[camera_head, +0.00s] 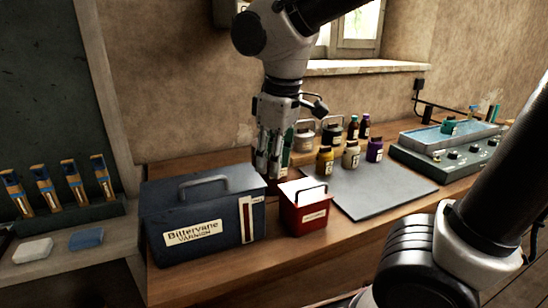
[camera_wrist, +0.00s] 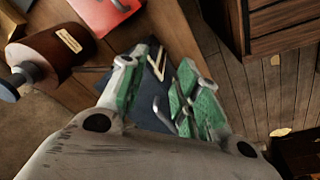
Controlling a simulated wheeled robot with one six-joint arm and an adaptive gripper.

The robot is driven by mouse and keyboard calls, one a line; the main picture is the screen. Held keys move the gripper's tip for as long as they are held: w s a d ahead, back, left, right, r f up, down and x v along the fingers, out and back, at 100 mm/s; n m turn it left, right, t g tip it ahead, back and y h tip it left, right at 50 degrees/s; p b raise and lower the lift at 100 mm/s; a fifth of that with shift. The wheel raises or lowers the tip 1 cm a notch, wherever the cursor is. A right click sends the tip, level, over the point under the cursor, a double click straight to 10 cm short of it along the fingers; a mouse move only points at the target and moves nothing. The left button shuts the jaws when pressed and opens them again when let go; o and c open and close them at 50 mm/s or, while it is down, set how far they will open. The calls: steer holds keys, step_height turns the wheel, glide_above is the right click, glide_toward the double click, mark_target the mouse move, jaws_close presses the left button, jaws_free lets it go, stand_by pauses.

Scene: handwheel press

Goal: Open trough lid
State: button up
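A blue box (camera_head: 205,212) labelled "Bittervane Varnish" stands on the wooden bench in the head view, its top shut. A grey bar handle (camera_head: 203,186) stands on that top. No part is marked as a trough, so I cannot be sure this is it. My gripper (camera_head: 270,160) points down near the box's right end, right of the handle. In the wrist view, my gripper (camera_wrist: 162,88) has its green-padded fingers apart. A dark blue surface (camera_wrist: 92,82), apparently the box, shows beyond them. Contact with the handle cannot be told.
A small red box (camera_head: 303,214) stands right of the blue box. A grey mat (camera_head: 375,190) lies behind it, with several bottles at its back. A green device with a blue-topped tray (camera_head: 440,136) stands at the right. Chisel-like tools (camera_head: 70,180) stand left.

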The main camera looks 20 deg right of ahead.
stand_by(0.3)
steer(key=s+d+m+t, duration=0.1)
steer(key=s+d+m, duration=0.35)
steer(key=d, duration=0.55)
steer(key=s+d+m+t, duration=0.25)
steer(key=d+m, duration=0.25)
steer(key=d, duration=0.5)
steer(key=n+g, duration=0.3)
steer(key=n, duration=1.6)
glide_toward(202, 180)
steer(key=shift+h, duration=0.3)
steer(key=f, duration=0.2)
steer(key=w+f, duration=0.1)
steer(key=f, duration=0.4)
steer(key=shift+w+a+f, duration=0.3)
steer(key=shift+a+f, duration=0.05)
steer(key=shift+f, duration=0.05)
